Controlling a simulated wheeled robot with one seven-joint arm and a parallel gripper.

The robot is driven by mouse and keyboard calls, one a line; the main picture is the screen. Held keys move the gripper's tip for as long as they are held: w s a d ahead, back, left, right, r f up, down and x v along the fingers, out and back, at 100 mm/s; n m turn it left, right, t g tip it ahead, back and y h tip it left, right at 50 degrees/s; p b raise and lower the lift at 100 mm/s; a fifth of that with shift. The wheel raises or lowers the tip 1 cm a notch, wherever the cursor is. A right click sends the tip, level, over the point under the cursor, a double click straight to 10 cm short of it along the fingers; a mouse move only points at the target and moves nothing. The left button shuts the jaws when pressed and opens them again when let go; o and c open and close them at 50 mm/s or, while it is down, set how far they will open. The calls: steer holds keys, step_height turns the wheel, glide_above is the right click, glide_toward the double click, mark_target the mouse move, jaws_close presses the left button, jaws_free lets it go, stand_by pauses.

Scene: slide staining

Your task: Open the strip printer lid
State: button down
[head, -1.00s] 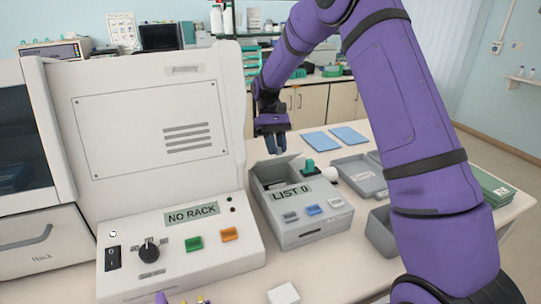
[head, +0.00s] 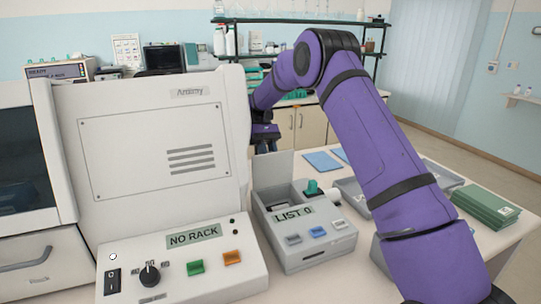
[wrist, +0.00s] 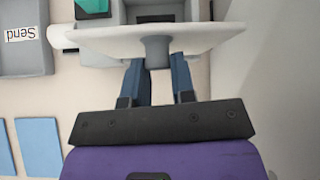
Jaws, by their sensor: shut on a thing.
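The strip printer (head: 305,233) is the light grey box with a "LIST 0" display, standing on the bench right of the large white machine. Its pale lid (head: 273,169) stands about upright at the printer's back edge, so the compartment is open. In the wrist view the lid (wrist: 120,42) shows edge-on, with a grey tab (wrist: 157,50) on it. My gripper (wrist: 159,62) has its two blue fingers on either side of this tab and is shut on it.
The white machine (head: 150,150) with a "NO RACK" panel rises close on the left. A teal piece (head: 312,187) and a white roll sit at the printer's right. Grey trays (head: 352,190), blue sheets (head: 322,161) and green folders (head: 486,206) lie farther right.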

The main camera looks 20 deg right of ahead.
steer(key=shift+w+d+f+g, duration=0.15)
steer(key=shift+w+f+g, duration=0.1)
steer(key=shift+f+g, duration=0.25)
steer(key=c, duration=1)
jaws_free()
steer(key=shift+o, duration=0.2)
steer(key=shift+r, duration=0.1)
steer(key=shift+r, duration=0.15)
steer(key=shift+r, duration=0.3)
steer(key=s+a+r, duration=0.1)
steer(key=s+r, duration=0.3)
steer(key=s, duration=1.2)
